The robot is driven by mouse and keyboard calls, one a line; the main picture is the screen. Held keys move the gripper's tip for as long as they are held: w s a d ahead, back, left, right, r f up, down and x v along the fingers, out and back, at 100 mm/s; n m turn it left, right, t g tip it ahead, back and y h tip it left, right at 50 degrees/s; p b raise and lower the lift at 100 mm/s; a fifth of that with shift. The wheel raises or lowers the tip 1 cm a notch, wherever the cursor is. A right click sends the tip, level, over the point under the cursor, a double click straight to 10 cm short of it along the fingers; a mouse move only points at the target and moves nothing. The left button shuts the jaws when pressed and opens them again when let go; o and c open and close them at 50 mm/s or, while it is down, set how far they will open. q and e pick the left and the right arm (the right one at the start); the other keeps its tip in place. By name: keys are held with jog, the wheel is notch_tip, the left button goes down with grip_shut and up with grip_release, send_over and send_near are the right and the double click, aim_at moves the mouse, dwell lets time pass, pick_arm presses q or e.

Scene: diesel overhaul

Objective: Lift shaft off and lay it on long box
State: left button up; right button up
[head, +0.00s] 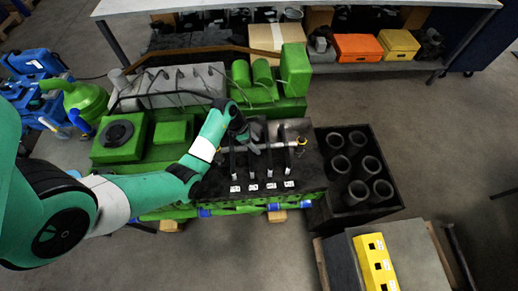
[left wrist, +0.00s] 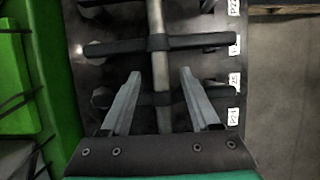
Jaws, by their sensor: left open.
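The shaft (head: 280,146) is a thin pale rod lying across several dark upright bars on the black engine block (head: 215,187). In the left wrist view the shaft (left wrist: 157,55) runs up the picture, crossing the dark bars. My left gripper (head: 252,149) is above the shaft's left part in the head view. In the left wrist view its two grey fingers (left wrist: 160,74) are open, one on each side of the shaft, with gaps to it. I cannot tell which thing is the long box. My right gripper is not in view.
A black crate of dark cylinders (head: 323,200) stands right of the block. A grey-topped box (head: 415,250) with a yellow holed block (head: 375,262) is at lower right. Green engine parts (head: 120,140) stand left. A shelf table (head: 350,5) with orange and yellow boxes is behind.

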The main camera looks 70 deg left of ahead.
aim_at(258, 146)
pick_arm(q)
jog(key=b+x, duration=0.1)
jog(key=x, duration=0.3)
jog(key=shift+f+b, duration=0.1)
jog(key=shift+b, duration=0.2)
grip_shut()
dwell(0.9)
